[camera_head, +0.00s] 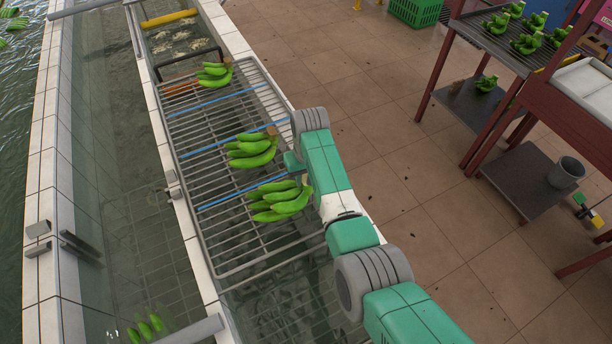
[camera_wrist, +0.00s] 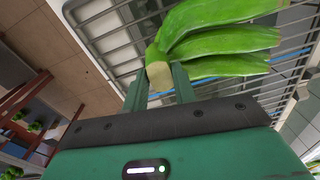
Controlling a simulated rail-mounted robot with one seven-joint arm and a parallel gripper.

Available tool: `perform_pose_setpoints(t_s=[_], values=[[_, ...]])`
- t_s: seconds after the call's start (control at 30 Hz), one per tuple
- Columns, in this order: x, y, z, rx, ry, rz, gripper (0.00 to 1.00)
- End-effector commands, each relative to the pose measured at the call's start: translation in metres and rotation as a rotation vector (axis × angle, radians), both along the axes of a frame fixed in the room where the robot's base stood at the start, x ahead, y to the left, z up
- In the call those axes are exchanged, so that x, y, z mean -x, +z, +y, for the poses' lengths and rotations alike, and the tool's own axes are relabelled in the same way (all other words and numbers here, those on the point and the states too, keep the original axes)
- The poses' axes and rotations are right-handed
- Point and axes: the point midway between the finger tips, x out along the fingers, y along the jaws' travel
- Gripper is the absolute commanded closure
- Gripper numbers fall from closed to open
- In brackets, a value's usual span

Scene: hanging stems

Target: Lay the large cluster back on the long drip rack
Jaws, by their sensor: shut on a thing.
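The large cluster (camera_head: 281,201) is a hand of green bananas over the near part of the long drip rack (camera_head: 240,232), a grey wire rack with blue lines across it. My gripper (camera_wrist: 159,76) is shut on its pale cut crown. In the wrist view the cluster's green fingers (camera_wrist: 220,42) reach up and to the right, with rack bars behind them. In the head view my arm hides most of the gripper and the crown. I cannot tell whether the cluster touches the bars.
Two other green clusters lie on the rack, one mid-rack (camera_head: 251,151) and one at the far end (camera_head: 215,75). A water trough with a tiled rim (camera_head: 180,215) runs along the left. Shelving (camera_head: 480,110) with more bananas stands right. Bare rack shows between clusters.

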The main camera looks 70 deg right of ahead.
Motion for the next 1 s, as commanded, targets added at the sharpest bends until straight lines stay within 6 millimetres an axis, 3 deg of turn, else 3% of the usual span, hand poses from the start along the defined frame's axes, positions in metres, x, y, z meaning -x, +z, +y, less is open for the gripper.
perform_pose_setpoints(t_s=[0.03, 0.07, 0.17, 0.47, 0.8, 1.0], values=[[-0.001, 0.001, -0.001, 0.002, 0.0, -0.003, 1.0], [-0.001, 0.002, -0.001, 0.002, 0.0, -0.003, 0.67], [-0.001, 0.001, -0.001, 0.002, 0.0, -0.003, 0.48], [0.0, 0.001, 0.0, 0.0, 0.0, 0.001, 0.48], [0.002, 0.064, 0.0, 0.002, 0.001, -0.002, 0.48], [0.003, 0.078, 0.0, 0.002, 0.0, -0.001, 0.48]])
